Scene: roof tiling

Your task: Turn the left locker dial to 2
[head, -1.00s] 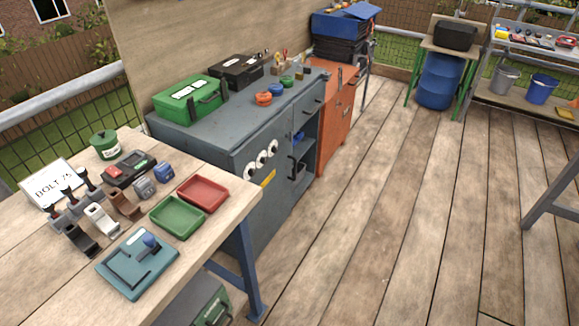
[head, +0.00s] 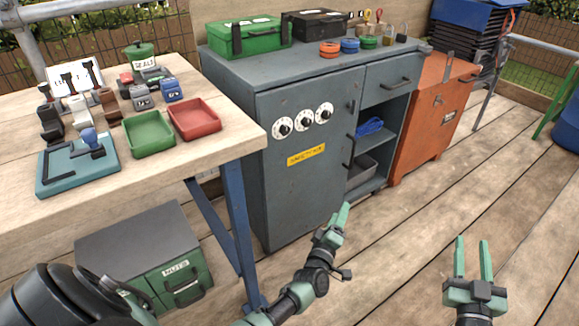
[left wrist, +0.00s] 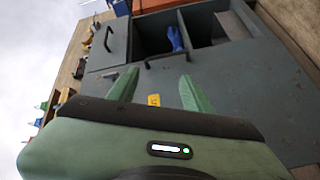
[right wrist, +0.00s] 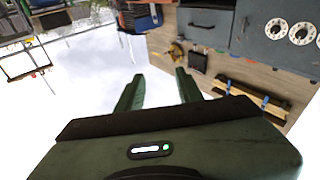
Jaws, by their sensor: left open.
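The left locker dial (head: 282,127) is a white disc with a black knob on the grey locker door (head: 290,185). It is the leftmost of three; the middle dial (head: 303,118) and the right dial (head: 324,113) sit beside it. Their settings are too small to read. Dials also show at the right of the right wrist view (right wrist: 302,33). My left gripper (head: 343,207) is open and empty in front of the cabinet, below and right of the dials, apart from them. My right gripper (head: 473,240) is open and empty, further right over the deck.
A yellow label (head: 306,155) is below the dials. The workbench (head: 200,95) stands left of the cabinet, with a green tray (head: 149,135) and a red tray (head: 194,120). A green-fronted drawer box (head: 150,245) is under it. An orange cabinet (head: 432,120) stands right. The deck (head: 400,240) is open.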

